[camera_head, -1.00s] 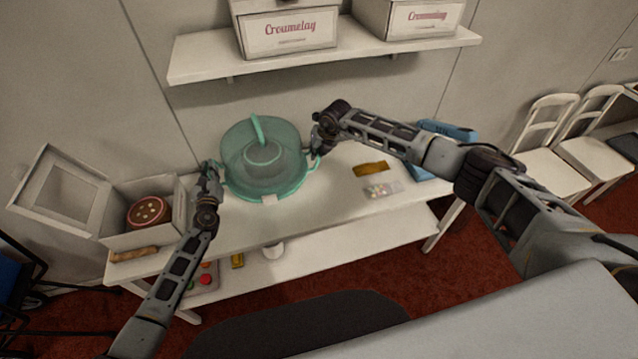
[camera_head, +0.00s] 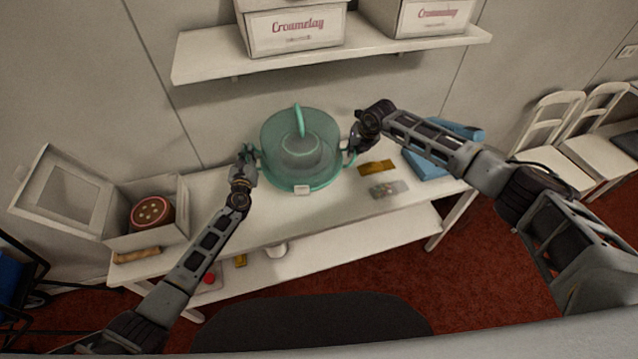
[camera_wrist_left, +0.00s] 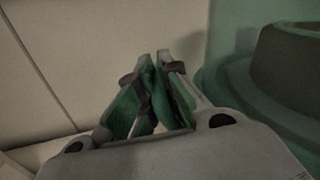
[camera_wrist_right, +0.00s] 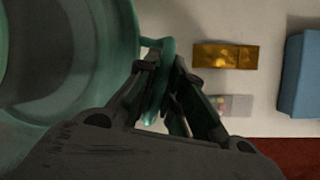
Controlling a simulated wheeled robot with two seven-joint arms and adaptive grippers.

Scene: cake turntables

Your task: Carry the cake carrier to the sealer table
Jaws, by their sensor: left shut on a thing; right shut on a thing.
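The cake carrier (camera_head: 322,178) is a translucent green dome on a round base, with a top handle and a pale tag at its front. A darker shape shows inside, not clear enough to name. My left gripper (camera_head: 247,157) is shut on the carrier's left side handle, and its fingers clasp green in the left wrist view (camera_wrist_left: 155,95). My right gripper (camera_head: 357,142) is shut on the right side handle (camera_wrist_right: 165,75). The carrier is upright over the white table (camera_head: 275,215); I cannot tell whether its base touches the top.
An open white box (camera_head: 150,240) with a red cake (camera_head: 151,213) stands at the left end. A shelf (camera_head: 350,50) with boxes hangs above.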

